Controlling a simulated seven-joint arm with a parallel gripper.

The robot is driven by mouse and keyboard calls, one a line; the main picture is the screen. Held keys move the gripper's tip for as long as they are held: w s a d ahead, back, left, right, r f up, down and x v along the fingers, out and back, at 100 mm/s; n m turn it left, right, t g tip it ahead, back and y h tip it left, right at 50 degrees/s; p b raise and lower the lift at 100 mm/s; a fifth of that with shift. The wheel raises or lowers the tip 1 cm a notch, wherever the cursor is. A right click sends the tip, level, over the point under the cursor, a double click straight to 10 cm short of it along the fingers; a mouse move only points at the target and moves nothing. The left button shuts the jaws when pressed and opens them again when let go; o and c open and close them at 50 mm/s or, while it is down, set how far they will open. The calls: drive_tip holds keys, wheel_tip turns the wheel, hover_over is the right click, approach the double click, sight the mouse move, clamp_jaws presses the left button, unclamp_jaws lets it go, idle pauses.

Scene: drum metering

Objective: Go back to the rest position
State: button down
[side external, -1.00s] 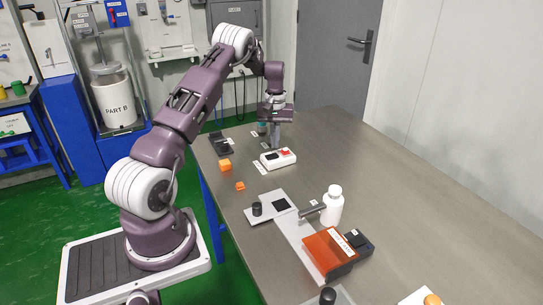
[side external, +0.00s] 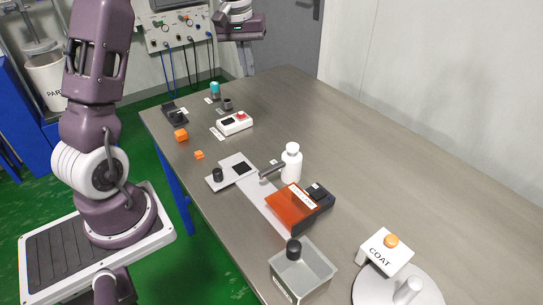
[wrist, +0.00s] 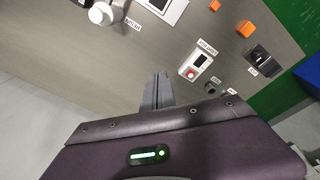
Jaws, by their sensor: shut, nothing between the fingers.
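My gripper (side external: 245,64) is raised over the far end of the table, near the top edge of the side view. In the wrist view its fingers (wrist: 158,90) are together with nothing between them. The white box with a red button (side external: 235,124) stands on the table below and nearer the camera, apart from the fingers. It also shows in the wrist view (wrist: 197,66), to the right of the fingertips. The upper part of my arm is cut off by the side view's top edge.
Orange blocks (side external: 181,135) and a black holder (side external: 173,115) lie along the left table edge. A teal-topped vial (side external: 214,90) stands beyond. A white bottle (side external: 291,165), orange cover (side external: 290,208), grey bin (side external: 318,266) and COAT box (side external: 385,255) are nearer. The table's right side is clear.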

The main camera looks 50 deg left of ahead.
drive_tip(key=s+d+r+m+t, duration=0.1)
drive_tip(key=s+d+r+m, duration=0.1)
drive_tip(key=s+d+r, duration=0.35)
drive_tip(key=s+d+r+m+t, duration=0.1)
drive_tip(key=s+d+r+m, duration=0.15)
drive_tip(key=d, duration=0.55)
drive_tip(key=s+d+f+m+t, duration=0.1)
drive_tip(key=s+d+m, duration=0.1)
drive_tip(key=s+d, duration=0.3)
drive_tip(key=s+d+f+m+t, duration=0.1)
drive_tip(key=s+d, duration=0.4)
drive_tip(key=s, duration=0.7)
drive_tip(key=shift+s+f+m, duration=0.15)
drive_tip(key=shift+s+m, duration=0.1)
drive_tip(key=shift+m, duration=0.5)
